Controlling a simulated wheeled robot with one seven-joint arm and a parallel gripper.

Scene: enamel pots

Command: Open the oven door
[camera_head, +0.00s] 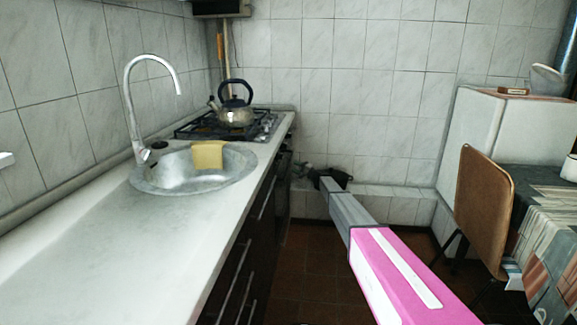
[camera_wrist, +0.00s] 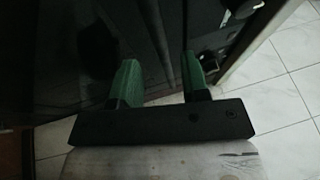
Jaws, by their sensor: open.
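The oven is under the gas stove at the far end of the counter. Only a narrow dark strip of its front (camera_head: 283,180) shows in the head view, seen nearly edge-on. My gripper (camera_head: 302,170) is at the end of my outstretched arm, close to that front. In the wrist view my gripper (camera_wrist: 160,66) has two green fingers spread apart, with no object clearly between them. A dark, glossy front (camera_wrist: 85,60), apparently the oven's, lies beyond the fingers. Round knob-like shapes show at its upper right. The image is too dark to tell whether the fingers touch a handle.
A kettle (camera_head: 236,111) stands on the stove (camera_head: 197,126). A brown folded stool (camera_head: 484,205) stands at the right. Tiled floor (camera_head: 315,285) is open between.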

